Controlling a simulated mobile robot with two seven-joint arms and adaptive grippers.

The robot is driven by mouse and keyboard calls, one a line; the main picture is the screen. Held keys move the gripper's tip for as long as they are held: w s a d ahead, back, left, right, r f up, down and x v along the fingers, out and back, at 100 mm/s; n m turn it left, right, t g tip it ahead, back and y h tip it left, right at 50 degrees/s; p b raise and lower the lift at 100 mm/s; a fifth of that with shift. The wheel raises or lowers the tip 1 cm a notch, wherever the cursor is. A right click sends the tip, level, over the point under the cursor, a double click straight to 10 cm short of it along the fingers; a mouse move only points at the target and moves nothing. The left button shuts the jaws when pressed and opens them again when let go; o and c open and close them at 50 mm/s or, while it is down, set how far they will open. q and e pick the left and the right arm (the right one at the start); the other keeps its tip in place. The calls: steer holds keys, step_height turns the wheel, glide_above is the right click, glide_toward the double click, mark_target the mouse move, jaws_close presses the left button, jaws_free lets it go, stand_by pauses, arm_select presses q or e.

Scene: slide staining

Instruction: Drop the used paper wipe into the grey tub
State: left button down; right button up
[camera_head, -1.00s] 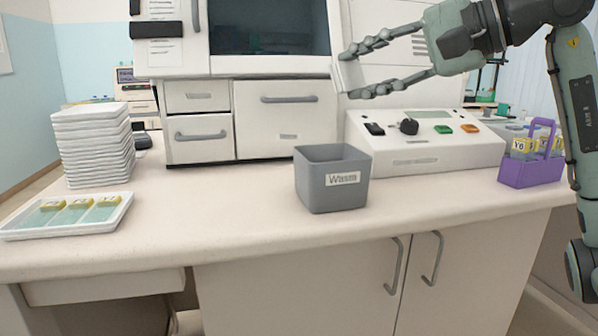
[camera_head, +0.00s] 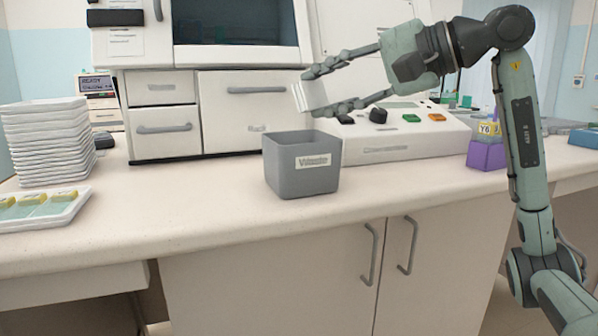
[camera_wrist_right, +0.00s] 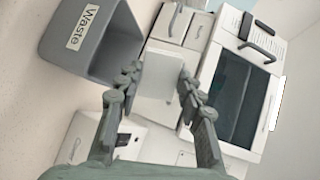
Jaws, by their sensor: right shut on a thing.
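The used paper wipe (camera_head: 312,93) is a small white piece held between the fingertips of my right gripper (camera_head: 318,92). In the right wrist view the wipe (camera_wrist_right: 158,76) shows pale and flat between the two fingers. The grey tub (camera_head: 302,180), labelled as waste, stands on the counter. The wipe is above the tub's right rear side and apart from it. In the right wrist view the tub (camera_wrist_right: 80,45) is at the upper left, and its visible inside looks empty. My left gripper is not in view.
A control box (camera_head: 400,140) with buttons stands right of the tub, beneath my right arm. Behind is a white cabinet machine (camera_head: 160,88) with drawers. Stacked white trays (camera_head: 45,145), a slide tray (camera_head: 70,210) and a purple rack (camera_head: 486,155) flank the counter. The front counter is clear.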

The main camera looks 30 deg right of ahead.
steer(key=shift+f, duration=0.2)
steer(key=o, duration=1.1)
steer(key=v, duration=1.2)
steer(key=shift+a, duration=0.1)
